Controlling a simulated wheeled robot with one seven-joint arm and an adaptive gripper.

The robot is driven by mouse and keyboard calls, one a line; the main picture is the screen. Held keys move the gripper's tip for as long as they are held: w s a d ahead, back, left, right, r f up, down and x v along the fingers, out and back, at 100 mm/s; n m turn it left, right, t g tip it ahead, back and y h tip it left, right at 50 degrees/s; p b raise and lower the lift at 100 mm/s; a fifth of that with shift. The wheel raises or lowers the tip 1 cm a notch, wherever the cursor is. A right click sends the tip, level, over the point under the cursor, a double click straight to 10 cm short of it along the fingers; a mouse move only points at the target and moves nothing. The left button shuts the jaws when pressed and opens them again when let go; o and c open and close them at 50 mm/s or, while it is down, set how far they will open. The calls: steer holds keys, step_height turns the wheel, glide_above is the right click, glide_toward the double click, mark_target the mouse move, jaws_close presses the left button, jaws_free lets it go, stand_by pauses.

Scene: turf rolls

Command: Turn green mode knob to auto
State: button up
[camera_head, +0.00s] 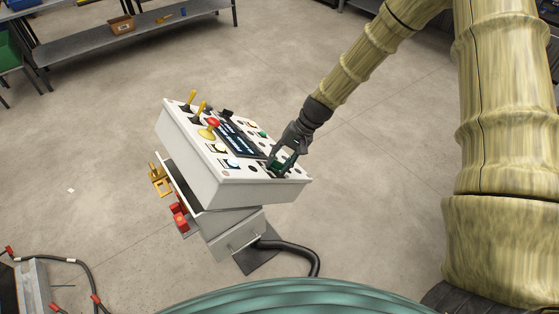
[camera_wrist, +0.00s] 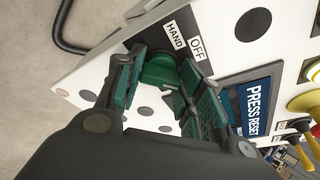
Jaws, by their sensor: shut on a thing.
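The green mode knob (camera_wrist: 158,70) is on the white panel face of the control console (camera_head: 235,185), near the panel's lower right end in the head view. The labels HAND (camera_wrist: 175,36) and OFF (camera_wrist: 196,47) show beside it in the wrist view. No AUTO label can be read; my fingers cover part of the panel. My gripper (camera_head: 283,162) is at the panel, its green-padded fingers on either side of the knob and shut on it. The knob's pointing direction cannot be told.
A dark screen (camera_wrist: 258,106) reading PRESS RESET lies close to one finger. Yellow-handled levers (camera_head: 200,108) and a red button (camera_head: 214,122) stand up farther along the panel. A black cable (camera_head: 300,248) runs from the console's base. Open floor surrounds the console.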

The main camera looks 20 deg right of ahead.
steer(key=o, duration=1)
steer(key=v, duration=1.2)
